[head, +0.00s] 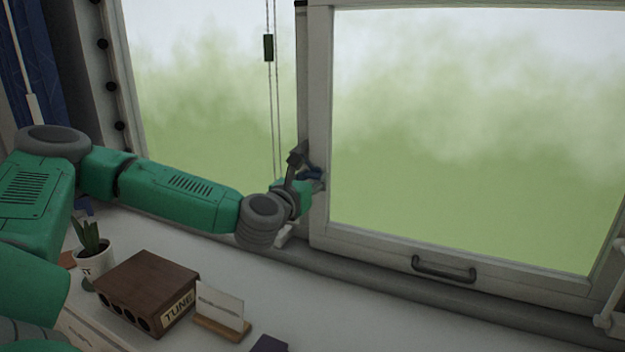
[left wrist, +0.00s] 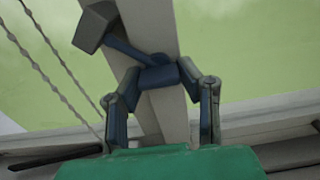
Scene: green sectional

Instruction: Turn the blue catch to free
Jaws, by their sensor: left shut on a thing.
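The blue catch (head: 313,172) is on the upright frame between the two window panes. In the left wrist view, its blue hub (left wrist: 158,77) sits between my fingertips. Its lever slants up and left to a dark, blocky end (left wrist: 96,27). My left gripper (head: 309,181) is at the catch, with its fingers closed in from both sides of the hub; it also shows in the left wrist view (left wrist: 163,80). In the head view the fingers partly hide the catch. My right gripper is not in view.
The window sash (head: 319,120) has a dark handle (head: 443,269) low down. Cords with a green toggle (head: 268,47) hang left of the catch. Below are a wooden box marked TUNE (head: 150,278), a card on a stand (head: 220,308) and a potted plant (head: 92,250).

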